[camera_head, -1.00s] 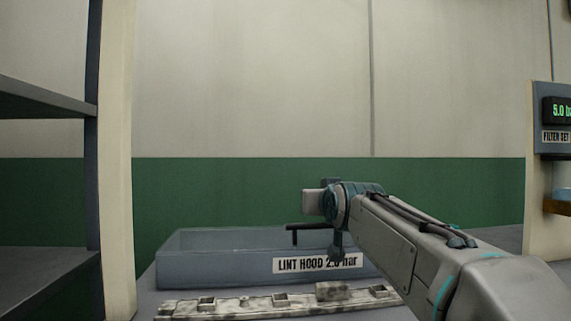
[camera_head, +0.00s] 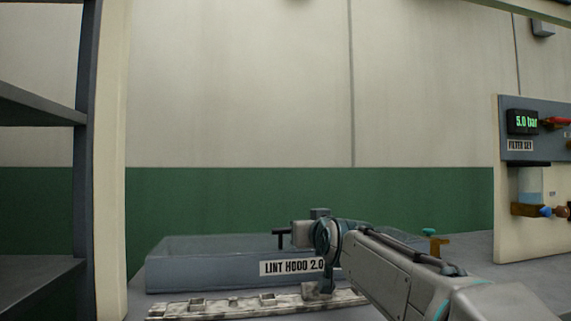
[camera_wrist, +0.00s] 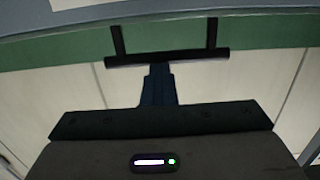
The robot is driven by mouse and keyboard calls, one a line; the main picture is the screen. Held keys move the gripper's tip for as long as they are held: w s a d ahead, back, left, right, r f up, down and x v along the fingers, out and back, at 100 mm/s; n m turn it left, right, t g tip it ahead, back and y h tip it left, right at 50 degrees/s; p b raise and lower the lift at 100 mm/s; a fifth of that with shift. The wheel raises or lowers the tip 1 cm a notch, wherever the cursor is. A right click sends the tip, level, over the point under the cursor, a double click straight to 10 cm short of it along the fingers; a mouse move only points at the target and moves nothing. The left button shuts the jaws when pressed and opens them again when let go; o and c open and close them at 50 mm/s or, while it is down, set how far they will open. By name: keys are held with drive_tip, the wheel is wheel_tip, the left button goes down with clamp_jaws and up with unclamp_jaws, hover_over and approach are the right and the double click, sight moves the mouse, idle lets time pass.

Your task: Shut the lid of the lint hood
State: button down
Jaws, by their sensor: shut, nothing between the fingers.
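The lint hood (camera_head: 200,281) is a low grey-blue box with a white "LINT HOOD 2.0" label, part hidden behind my arm. A black bar handle (camera_head: 283,236) stands at its top; in the wrist view the handle (camera_wrist: 205,54) is a dark bar on two posts. I cannot tell how far the lid is tilted. My gripper (camera_head: 302,233) is just right of the handle in the head view. In the wrist view its blue fingers (camera_wrist: 158,80) are shut and empty, with their tips at the bar; I cannot tell whether they touch.
A pale, stained slotted strip (camera_head: 240,304) lies in front of the hood. A shelf rack (camera_head: 45,285) and cream post (camera_head: 110,200) stand at left. A filter set panel (camera_head: 520,148) reading 5.0 bar stands at right. A teal-topped brown fitting (camera_head: 434,243) is behind my arm.

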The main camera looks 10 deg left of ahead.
drive_tip(key=shift+w+a+f, duration=0.15)
drive_tip(key=shift+a+f, duration=0.15)
drive_tip(key=shift+f, duration=0.4)
drive_tip(key=shift+r, duration=0.15)
wheel_tip(320, 180, up, 5)
drive_tip(key=s+p, duration=0.1)
drive_tip(key=p, duration=0.2)
drive_tip(key=s+d+f+b, duration=0.1)
drive_tip(key=s+d+f, duration=0.2)
drive_tip(key=s+f, duration=0.35)
drive_tip(key=s+d+r+m+g+h+p, duration=0.1)
drive_tip(key=s+d+g+p, duration=0.5)
drive_tip(key=s+p, duration=0.7)
drive_tip(key=s+d+r+m+g+h+p, duration=0.2)
drive_tip(key=s+d+g+h+p, duration=0.2)
drive_tip(key=s+p, duration=0.9)
drive_tip(key=d+g+p, duration=0.3)
drive_tip(key=d+p, duration=0.1)
drive_tip(key=p, duration=0.5)
drive_tip(key=shift+d+m+p, duration=0.2)
drive_tip(key=shift+m+p, duration=0.1)
drive_tip(key=shift+p, duration=0.05)
drive_tip(key=shift+a, duration=0.15)
